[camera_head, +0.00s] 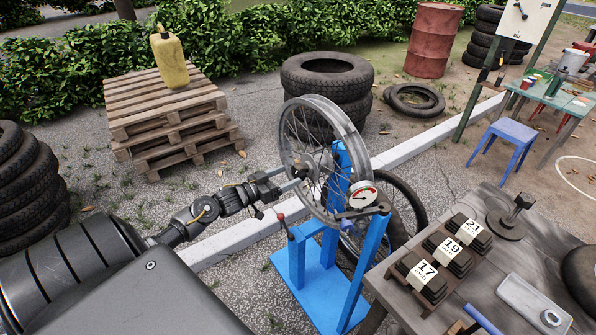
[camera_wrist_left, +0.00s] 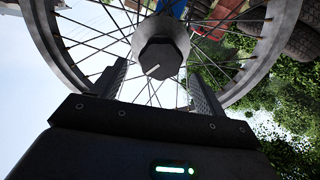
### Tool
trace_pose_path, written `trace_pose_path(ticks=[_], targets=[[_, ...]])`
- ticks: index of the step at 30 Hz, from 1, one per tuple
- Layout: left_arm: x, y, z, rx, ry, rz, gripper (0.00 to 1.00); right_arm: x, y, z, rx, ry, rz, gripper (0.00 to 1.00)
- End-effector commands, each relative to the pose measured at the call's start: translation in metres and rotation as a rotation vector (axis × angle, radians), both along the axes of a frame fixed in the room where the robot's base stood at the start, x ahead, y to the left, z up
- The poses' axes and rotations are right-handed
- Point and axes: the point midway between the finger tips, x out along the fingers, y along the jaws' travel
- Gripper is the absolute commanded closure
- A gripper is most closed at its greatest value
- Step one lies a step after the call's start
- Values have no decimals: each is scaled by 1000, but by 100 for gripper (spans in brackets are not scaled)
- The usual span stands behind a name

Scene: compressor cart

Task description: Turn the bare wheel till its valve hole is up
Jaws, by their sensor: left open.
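The bare spoked wheel (camera_head: 353,131) stands upright in a blue stand (camera_head: 292,262), with no tyre on its grey rim. Its valve hole is too small to make out. My left gripper (camera_head: 290,180) reaches in from the left at the near side of the hub. In the left wrist view the open fingers (camera_wrist_left: 158,88) stand either side of and a little below a dark hexagonal hub cap (camera_wrist_left: 160,57) with a short white mark. I cannot tell whether they touch it. The rim (camera_wrist_left: 268,48) and spokes spread behind it. My right gripper is not in view.
A round gauge (camera_head: 362,195) sits at the stand's right post. A bench (camera_head: 465,296) with numbered blocks (camera_head: 427,280) is close on the right. A pallet stack (camera_head: 160,110) with a yellow jerrycan (camera_head: 170,57) and a tyre stack (camera_head: 328,75) stand behind.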

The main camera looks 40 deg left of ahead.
Motion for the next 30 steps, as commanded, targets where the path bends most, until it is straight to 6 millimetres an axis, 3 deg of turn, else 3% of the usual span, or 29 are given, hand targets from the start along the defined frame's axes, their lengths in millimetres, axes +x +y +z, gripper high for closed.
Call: trace_pose_path(ticks=[3, 9, 21, 30], targets=[[21, -6, 1, -1, -3, 0, 27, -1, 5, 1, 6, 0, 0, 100], [44, -13, 0, -1, -1, 1, 27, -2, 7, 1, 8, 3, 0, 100], [50, -15, -1, 1, 1, 0, 27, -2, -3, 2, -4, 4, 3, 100], [49, -15, -1, 0, 1, 1, 66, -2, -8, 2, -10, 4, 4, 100]])
